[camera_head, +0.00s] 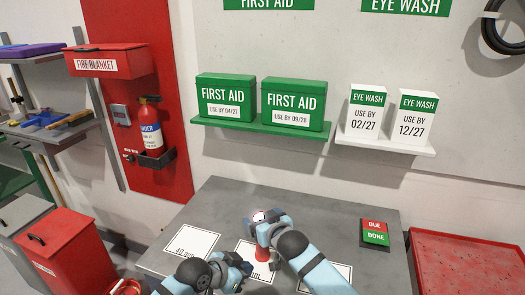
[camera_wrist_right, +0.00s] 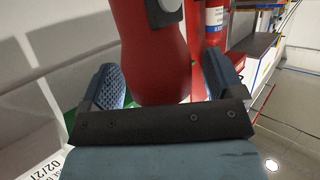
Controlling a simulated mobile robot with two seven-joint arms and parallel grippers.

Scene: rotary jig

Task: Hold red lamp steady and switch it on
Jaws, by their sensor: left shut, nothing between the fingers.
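The red lamp (camera_head: 262,255) stands on the grey table, on or beside the middle white card; my right gripper hides much of it in the head view. My right gripper (camera_head: 260,230) is at the lamp's upper part. In the right wrist view the lamp's red body (camera_wrist_right: 158,60) lies between the two fingers of my right gripper (camera_wrist_right: 165,82), with a narrow gap on the right side. A grey switch-like piece (camera_wrist_right: 165,12) shows on the body. My left gripper (camera_head: 244,268) is shut and empty, low and just left of the lamp.
White cards (camera_head: 191,243) lie on the table (camera_head: 335,215). A red and green DUE/DONE block (camera_head: 375,232) sits at the right. A red tray (camera_head: 465,262) stands farther right. Shelves with first aid boxes (camera_head: 295,103) and eye wash cartons (camera_head: 410,118) are on the wall behind.

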